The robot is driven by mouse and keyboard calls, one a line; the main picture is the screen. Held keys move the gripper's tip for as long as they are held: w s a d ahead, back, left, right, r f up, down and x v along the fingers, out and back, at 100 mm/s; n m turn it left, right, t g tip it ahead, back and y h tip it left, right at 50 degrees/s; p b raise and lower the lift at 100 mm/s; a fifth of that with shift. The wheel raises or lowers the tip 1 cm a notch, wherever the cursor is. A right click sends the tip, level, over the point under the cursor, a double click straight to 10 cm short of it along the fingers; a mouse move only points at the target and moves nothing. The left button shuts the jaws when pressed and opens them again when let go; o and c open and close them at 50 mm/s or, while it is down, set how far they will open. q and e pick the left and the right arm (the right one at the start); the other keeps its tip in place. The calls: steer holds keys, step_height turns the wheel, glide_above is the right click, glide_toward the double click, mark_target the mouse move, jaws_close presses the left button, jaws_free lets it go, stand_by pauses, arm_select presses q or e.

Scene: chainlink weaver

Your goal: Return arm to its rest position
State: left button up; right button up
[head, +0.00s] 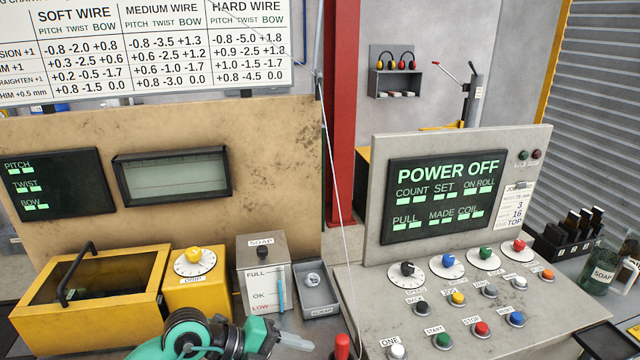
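My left arm, teal and dark grey, comes in at the bottom left of the middle. Its gripper (292,340) points right, in front of the soap box (262,265) and the small grey scrap tray (316,296). The fingers overlap from this angle, so I cannot tell whether they are open or shut. Nothing shows held in them. A red-topped handle (342,346) stands just right of the fingertips, seemingly apart from them. My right gripper is out of view.
A yellow box with a dark lid (88,290) and a yellow drip dial unit (196,285) stand to the left. On the right, a grey control panel (460,300) carries several knobs and buttons; its screen (447,195) reads POWER OFF. A thin wire (340,200) runs down the middle.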

arm_select(q)
steer(key=s+d+r+t+h, duration=0.1)
steer(key=s+d+r+h, duration=0.1)
steer(key=d+r+h, duration=0.3)
steer(key=w+a+r+n+t+y, duration=0.1)
steer(key=w+a+r+n+t, duration=0.2)
steer(key=a+r+n+t, duration=0.9)
steer(key=s+a+f+n+y, duration=0.1)
steer(key=a+f+n+y, duration=0.5)
steer(key=f+n+y, duration=0.3)
steer(key=s+a+f+n+y, duration=0.2)
steer(key=a+f+n+y, duration=0.3)
steer(key=f+n+y, duration=0.4)
steer(key=s+f+m+g+h, duration=0.1)
steer(key=s+f+g+h, duration=0.2)
steer(key=s+f+g, duration=1.1)
steer(key=s+f+t, duration=0.1)
steer(key=s+f, duration=0.2)
steer(key=f, duration=1.3)
steer(key=s+f, duration=0.3)
steer(key=f, duration=1.3)
steer(key=s+a+f+g, duration=0.1)
steer(key=s+a+f, duration=0.1)
steer(key=s+f, duration=1.6)
steer(key=shift+s+a+f+m, duration=0.35)
steer(key=shift+s+f+m, duration=0.05)
steer(key=shift+f, duration=0.35)
